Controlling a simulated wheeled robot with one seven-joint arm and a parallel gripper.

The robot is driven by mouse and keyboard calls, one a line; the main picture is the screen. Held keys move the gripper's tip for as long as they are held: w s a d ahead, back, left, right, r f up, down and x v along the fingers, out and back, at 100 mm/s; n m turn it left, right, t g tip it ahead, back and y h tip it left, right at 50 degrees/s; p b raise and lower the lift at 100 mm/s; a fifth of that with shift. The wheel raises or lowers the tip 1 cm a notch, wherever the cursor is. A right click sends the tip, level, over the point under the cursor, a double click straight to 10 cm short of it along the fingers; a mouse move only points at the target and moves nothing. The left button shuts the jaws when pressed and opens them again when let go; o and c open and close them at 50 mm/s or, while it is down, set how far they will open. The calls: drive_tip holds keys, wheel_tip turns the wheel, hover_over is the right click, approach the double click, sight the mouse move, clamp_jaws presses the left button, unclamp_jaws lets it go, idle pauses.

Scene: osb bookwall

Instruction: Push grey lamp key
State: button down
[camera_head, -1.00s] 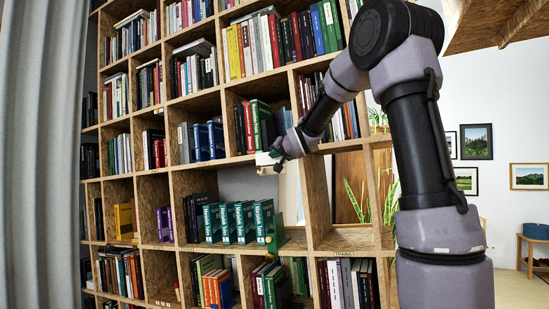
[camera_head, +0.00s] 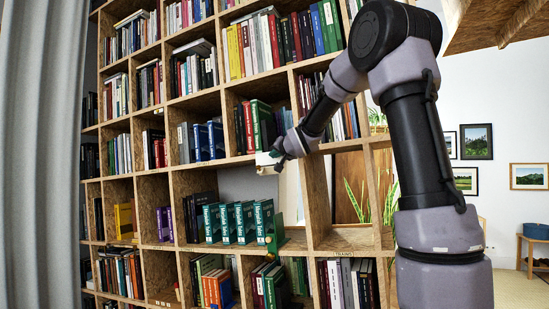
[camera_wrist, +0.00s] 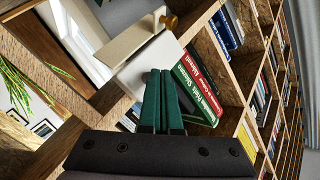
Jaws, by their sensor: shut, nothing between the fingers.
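In the head view my gripper (camera_head: 276,154) is at the shelf board, close to the block.
Red and green books (camera_wrist: 195,88) stand close to the right of my fingers in the wrist view. Below the board, several teal books (camera_head: 240,222) stand beside a green bookend (camera_head: 275,236). An upright wooden divider (camera_head: 316,200) is to the right, with a plant (camera_head: 357,203) behind.

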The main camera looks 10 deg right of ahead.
drive_tip(key=shift+w+d, duration=0.15)
idle(0.3)
drive_tip(key=shift+s+a, duration=0.3)
drive_tip(key=shift+s, duration=0.1)
drive_tip(key=s+a, duration=0.3)
drive_tip(key=s, duration=0.2)
drive_tip(key=shift+a, duration=0.25)
idle(0.3)
idle(0.3)
